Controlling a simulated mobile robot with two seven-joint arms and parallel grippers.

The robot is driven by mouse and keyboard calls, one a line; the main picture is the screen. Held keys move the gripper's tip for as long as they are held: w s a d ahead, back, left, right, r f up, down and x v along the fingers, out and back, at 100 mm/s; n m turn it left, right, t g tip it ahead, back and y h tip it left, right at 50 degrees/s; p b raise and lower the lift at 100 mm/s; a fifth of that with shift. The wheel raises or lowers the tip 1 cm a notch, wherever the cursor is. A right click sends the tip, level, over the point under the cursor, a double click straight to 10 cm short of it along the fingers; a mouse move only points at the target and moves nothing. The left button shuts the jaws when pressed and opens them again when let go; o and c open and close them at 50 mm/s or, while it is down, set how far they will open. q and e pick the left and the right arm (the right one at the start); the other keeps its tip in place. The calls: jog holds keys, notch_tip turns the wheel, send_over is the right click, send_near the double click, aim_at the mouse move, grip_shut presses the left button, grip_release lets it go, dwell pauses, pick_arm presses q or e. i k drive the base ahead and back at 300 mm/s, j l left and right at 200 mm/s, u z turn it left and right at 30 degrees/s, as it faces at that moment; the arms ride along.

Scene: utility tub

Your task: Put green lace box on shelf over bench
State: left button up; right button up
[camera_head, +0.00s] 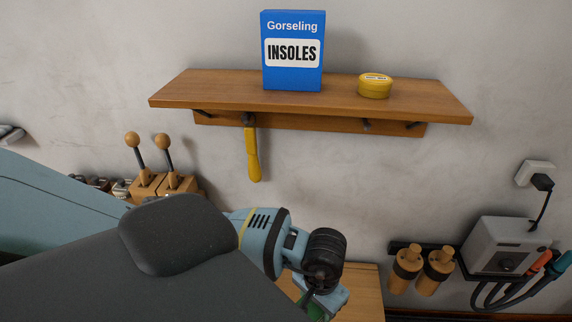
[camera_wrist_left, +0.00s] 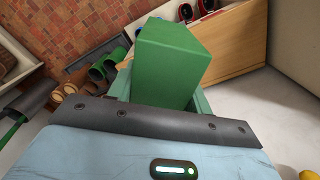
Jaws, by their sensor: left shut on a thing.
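The green lace box (camera_wrist_left: 172,62) stands out large between the pale teal fingers of my left gripper (camera_wrist_left: 160,95) in the left wrist view. My left gripper is shut on it. In the head view my left gripper (camera_head: 322,300) is at the bottom centre, below the shelf, and only a small green part of the box (camera_head: 315,312) shows under it. The wooden shelf (camera_head: 205,90) is on the wall above. The wooden bench (camera_head: 366,295) shows in part beneath my gripper. My right gripper is not in view.
A blue insoles box (camera_head: 293,50) and a yellow tin (camera_head: 374,87) stand on the shelf, with bare board left and right of them. A yellow shoehorn (camera_head: 252,155) hangs below. Wooden shoe trees (camera_head: 160,180) stand left; a grey machine (camera_head: 502,245) is at right.

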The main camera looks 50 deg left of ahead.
aim_at(211, 85)
jog(key=k+j, duration=0.4)
jog(key=j, duration=0.15)
jog(key=k+j, duration=0.4)
jog(key=j, duration=0.15)
